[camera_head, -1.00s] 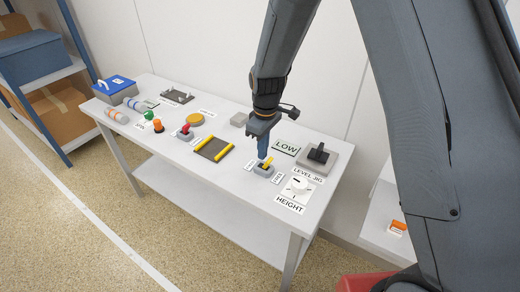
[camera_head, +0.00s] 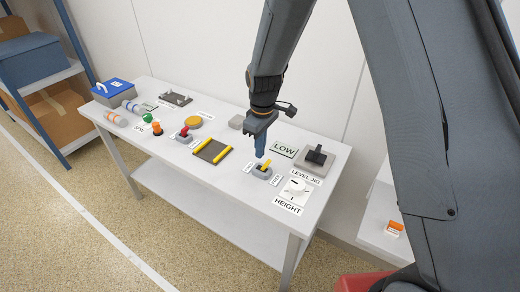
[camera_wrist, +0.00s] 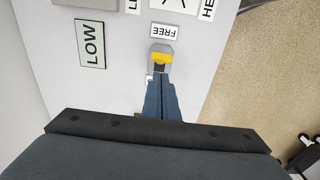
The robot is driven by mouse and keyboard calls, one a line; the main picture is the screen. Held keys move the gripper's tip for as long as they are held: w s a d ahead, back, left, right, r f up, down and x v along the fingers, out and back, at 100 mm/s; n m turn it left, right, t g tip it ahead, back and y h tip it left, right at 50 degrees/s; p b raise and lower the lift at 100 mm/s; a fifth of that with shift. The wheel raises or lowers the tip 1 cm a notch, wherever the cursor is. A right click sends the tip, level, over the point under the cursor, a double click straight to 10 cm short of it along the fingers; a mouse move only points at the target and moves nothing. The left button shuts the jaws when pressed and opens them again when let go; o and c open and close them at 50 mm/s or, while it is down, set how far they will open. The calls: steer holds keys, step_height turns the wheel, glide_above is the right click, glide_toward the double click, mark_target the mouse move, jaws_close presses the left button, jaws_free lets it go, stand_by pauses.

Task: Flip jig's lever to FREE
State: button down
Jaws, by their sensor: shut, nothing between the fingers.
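The jig's lever (camera_head: 265,165) is a small yellow handle on a grey base (camera_head: 262,172) near the front of the white table. In the wrist view the yellow lever (camera_wrist: 161,58) lies on the side of the base toward the FREE label (camera_wrist: 164,31). My gripper (camera_head: 260,155) points down just behind the lever, its blue fingers closed together with nothing between them. In the wrist view the fingertips (camera_wrist: 160,82) are at the near end of the base; whether they touch the lever I cannot tell. The label opposite FREE is mostly hidden by the fingers.
A white HEIGHT dial (camera_head: 297,186) and the LEVEL JIG block with a black handle (camera_head: 317,158) stand to the right. A LOW sign (camera_head: 284,150) lies behind. A dark plate with yellow bars (camera_head: 212,150) and a red-handled switch (camera_head: 184,133) are to the left.

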steer(key=w+a+r, duration=0.2)
steer(key=a, duration=0.1)
step_height(320, 180, up, 7)
steer(key=b, duration=0.3)
glide_above(269, 163)
steer(key=shift+f, duration=0.1)
steer(key=shift+s, duration=0.1)
steer(key=s+d+m+t, duration=0.1)
steer(key=s+d+m, duration=1)
steer(key=s+d, duration=0.3)
steer(key=shift+s+d+f+h+b, duration=0.2)
steer(key=shift+s+f+h+b, duration=0.2)
steer(key=shift+s, duration=0.75)
